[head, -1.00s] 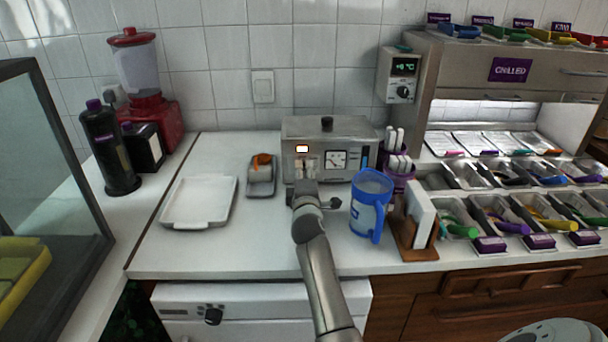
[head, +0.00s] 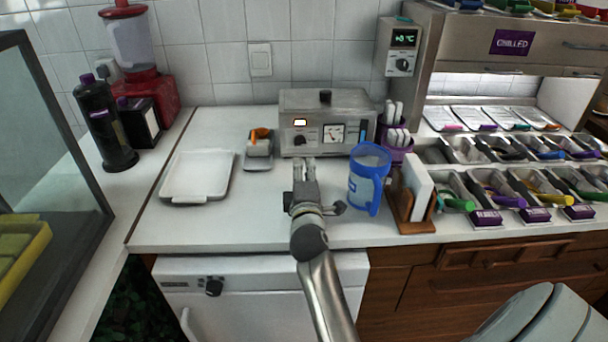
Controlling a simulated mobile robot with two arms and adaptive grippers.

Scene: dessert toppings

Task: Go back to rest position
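My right gripper (head: 304,163) is over the counter, in front of the steel machine with the dial, and points toward the back wall. Its two fingers show side by side with a narrow gap between them, and nothing is seen in the gap. The steel machine (head: 350,104) has a lit display, a black knob (head: 299,141) and a square dial. The gripper is apart from the machine, and the knob shows clear above the fingertips. My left gripper is not in view.
A blue pitcher (head: 366,187) stands close to the right of my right gripper, with a wooden card holder (head: 405,207) beyond it. A white tray (head: 180,198) and a small grey dish (head: 247,161) lie to the left.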

